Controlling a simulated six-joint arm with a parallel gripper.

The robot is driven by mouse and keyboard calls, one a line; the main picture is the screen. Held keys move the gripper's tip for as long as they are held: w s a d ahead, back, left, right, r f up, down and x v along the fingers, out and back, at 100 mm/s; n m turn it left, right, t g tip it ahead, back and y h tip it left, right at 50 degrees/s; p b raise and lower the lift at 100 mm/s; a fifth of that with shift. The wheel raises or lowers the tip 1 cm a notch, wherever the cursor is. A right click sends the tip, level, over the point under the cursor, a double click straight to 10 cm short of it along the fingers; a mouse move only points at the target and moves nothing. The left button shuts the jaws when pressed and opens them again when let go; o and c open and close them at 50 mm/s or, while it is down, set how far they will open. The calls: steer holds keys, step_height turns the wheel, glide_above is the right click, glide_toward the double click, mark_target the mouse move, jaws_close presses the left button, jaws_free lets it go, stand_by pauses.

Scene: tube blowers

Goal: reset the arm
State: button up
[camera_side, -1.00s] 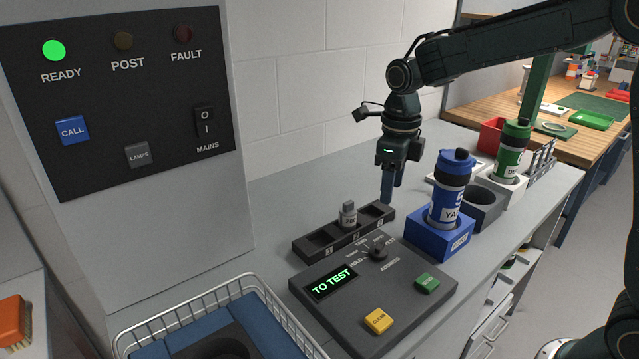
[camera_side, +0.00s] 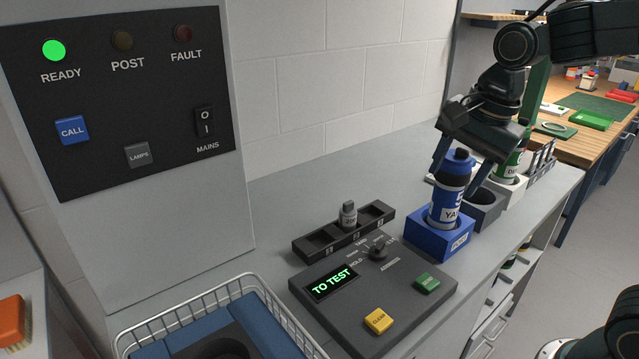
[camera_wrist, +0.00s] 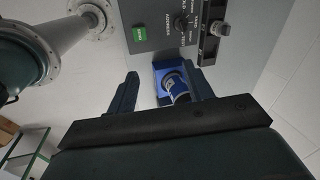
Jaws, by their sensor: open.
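My gripper (camera_side: 460,172) is open in the side view, with its two fingers spread apart near the top of the blue-capped bottle (camera_side: 449,192). That bottle stands upright in a blue holder (camera_side: 430,238). In the wrist view the open fingers show at left and right of my gripper (camera_wrist: 162,95), with the bottle (camera_wrist: 177,88) and its blue holder (camera_wrist: 161,68) between and beyond them. I cannot tell whether a finger touches the bottle.
A control box (camera_side: 345,303) reads "TO TEST". Behind it is a black rack (camera_side: 318,238) with a grey piece (camera_side: 348,214). A green bottle (camera_side: 512,165) stands behind the blue one. A wire basket (camera_side: 180,315) is front left.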

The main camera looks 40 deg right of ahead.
steer(key=s+n+t, duration=0.2)
steer(key=s+n, duration=1)
steer(key=n, duration=0.4)
steer(key=shift+s+d+f+t, duration=0.15)
steer(key=shift+s+f+t, duration=0.15)
steer(key=shift+s+t, duration=0.1)
